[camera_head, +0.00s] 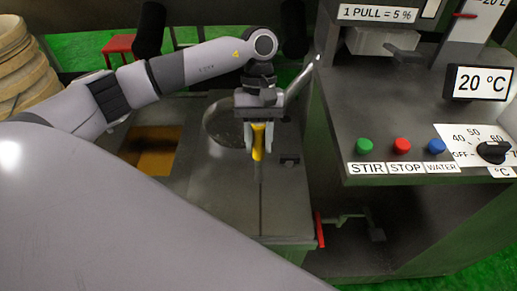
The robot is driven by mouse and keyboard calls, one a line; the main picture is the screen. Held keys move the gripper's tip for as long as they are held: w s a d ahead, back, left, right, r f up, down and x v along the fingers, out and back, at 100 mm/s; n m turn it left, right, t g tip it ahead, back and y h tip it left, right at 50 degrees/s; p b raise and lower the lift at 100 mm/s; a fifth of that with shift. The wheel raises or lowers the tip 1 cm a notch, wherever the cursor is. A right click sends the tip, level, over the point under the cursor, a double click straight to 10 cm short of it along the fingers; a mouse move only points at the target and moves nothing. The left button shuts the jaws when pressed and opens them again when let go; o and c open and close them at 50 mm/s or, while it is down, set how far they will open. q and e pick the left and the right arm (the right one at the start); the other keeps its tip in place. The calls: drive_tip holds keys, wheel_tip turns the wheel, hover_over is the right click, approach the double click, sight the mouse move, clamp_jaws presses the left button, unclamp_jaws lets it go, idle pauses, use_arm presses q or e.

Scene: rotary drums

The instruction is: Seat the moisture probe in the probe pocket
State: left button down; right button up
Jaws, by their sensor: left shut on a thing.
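The moisture probe (258,143) has a yellow handle and a thin dark rod pointing down toward the front. My left gripper (257,150) is shut on the yellow handle and holds the probe over the grey metal worktop (215,205). I cannot tell whether the rod's tip touches the worktop. A small dark fitting (289,161) is on the worktop just right of the probe. I cannot make out the probe pocket for certain. My right gripper is not in view.
A control panel with green (364,146), red (401,145) and blue (436,146) buttons stands close on the right, beside a 20 °C display (480,83). Left of the probe are a round drum opening (222,127) and a square opening with brown contents (152,160). A red-handled lever (319,230) is below.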

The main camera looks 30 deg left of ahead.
sight(258, 155)
use_arm(q)
drive_tip(key=shift+f, duration=2.1)
drive_tip(key=shift+f, duration=0.1)
drive_tip(key=c, duration=0.8)
unclamp_jaws()
